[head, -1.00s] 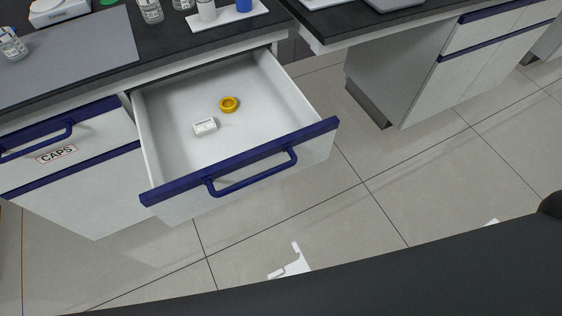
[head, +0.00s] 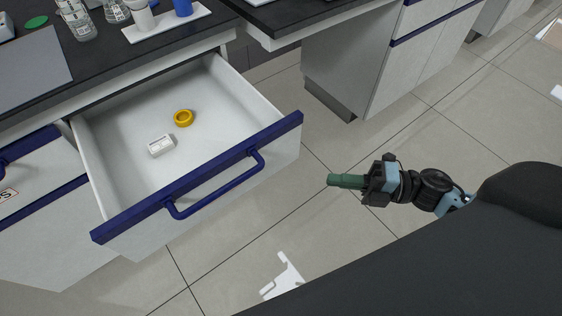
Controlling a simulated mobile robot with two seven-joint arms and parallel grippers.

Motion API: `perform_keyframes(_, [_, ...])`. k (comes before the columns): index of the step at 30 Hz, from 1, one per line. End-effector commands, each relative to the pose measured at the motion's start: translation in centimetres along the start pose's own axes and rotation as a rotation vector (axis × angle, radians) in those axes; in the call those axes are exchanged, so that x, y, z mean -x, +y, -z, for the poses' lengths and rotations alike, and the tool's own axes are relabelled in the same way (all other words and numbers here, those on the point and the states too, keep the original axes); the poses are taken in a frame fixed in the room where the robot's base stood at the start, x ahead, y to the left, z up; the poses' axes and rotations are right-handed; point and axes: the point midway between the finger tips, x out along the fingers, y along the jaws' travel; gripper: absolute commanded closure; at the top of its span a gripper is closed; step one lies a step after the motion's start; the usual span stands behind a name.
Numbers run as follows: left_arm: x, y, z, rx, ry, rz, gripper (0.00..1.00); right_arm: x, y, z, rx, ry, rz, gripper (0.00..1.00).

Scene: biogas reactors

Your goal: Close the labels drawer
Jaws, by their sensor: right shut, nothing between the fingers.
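An open drawer (head: 122,228) with a white body and a dark blue top edge sticks out from under the bench at the left. Its blue bar handle (head: 216,192) is on the front. A yellow ring (head: 183,118) and a small white block (head: 161,146) lie inside it. No label on this drawer can be read. My right gripper (head: 332,180) is shut and empty, with green fingers pointing left toward the drawer. It is to the right of the drawer front, apart from it. My left gripper is not in view.
The dark bench top (head: 110,68) holds bottles and a white tray (head: 168,30) above the drawer. A neighbouring closed drawer (head: 35,172) with a partly cut-off label is at the left. A second bench cabinet (head: 352,60) stands behind. Floor (head: 330,150) is free between.

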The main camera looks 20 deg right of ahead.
Motion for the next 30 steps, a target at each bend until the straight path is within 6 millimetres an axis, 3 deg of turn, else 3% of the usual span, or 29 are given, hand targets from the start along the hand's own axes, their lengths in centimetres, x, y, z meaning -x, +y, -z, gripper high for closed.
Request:
perform_keyframes(8, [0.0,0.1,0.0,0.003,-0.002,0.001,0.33,-1.1,0.1,0.0,-0.001,0.0,-0.003,1.0])
perform_keyframes(24, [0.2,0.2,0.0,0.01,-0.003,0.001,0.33,-10.5,0.2,-0.1,-0.001,-0.002,-0.005,1.0])
perform_keyframes(30, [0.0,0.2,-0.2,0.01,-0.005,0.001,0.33,-12.1,0.0,-2.0,-0.003,-0.002,-0.003,1.0])
